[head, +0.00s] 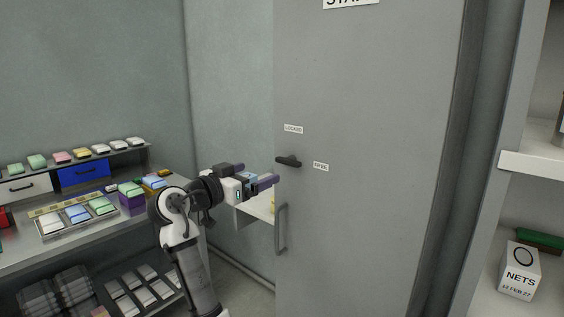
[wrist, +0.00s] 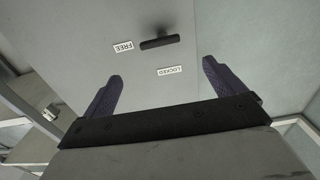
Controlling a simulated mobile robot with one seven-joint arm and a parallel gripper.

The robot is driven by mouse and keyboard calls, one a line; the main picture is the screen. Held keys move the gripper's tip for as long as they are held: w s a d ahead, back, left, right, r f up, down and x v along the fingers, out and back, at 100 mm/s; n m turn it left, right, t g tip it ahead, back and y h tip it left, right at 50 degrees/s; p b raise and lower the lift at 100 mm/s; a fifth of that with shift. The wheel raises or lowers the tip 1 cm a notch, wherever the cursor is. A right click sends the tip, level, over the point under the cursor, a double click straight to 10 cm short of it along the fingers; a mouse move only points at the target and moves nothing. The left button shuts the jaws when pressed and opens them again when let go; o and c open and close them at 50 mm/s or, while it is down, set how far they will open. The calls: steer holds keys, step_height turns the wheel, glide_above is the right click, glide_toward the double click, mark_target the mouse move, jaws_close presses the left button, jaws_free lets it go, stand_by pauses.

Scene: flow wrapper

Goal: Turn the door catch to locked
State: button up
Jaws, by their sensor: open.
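The door catch (head: 288,161) is a dark lever on the grey door (head: 380,110), lying roughly level, with one end towards the FREE label (head: 321,167). The LOCKED label (head: 293,129) is above the catch in the head view. In the wrist view the catch (wrist: 160,42) shows with FREE (wrist: 123,47) to its left and LOCKED (wrist: 170,70) below it. My gripper (head: 259,175) is open and empty, left of and slightly below the catch in the head view. In the wrist view its purple fingers (wrist: 162,72) are spread apart, short of the catch.
A door handle (head: 281,229) stands upright below the catch. A bench (head: 140,232) with trays and coloured packs is at left. At right, a shelf unit (head: 530,165) holds a white NETS box (head: 519,270). The door face around the catch is clear.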

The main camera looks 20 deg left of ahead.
mark_target(286, 161)
steer(key=p+x, duration=0.3)
steer(key=x, duration=0.8)
steer(key=shift+w+d, duration=0.1)
steer(key=shift+w, duration=0.05)
steer(key=shift+w+d, duration=0.2)
steer(key=shift+w, duration=0.5)
steer(key=shift+c, duration=0.3)
steer(key=c, duration=0.9)
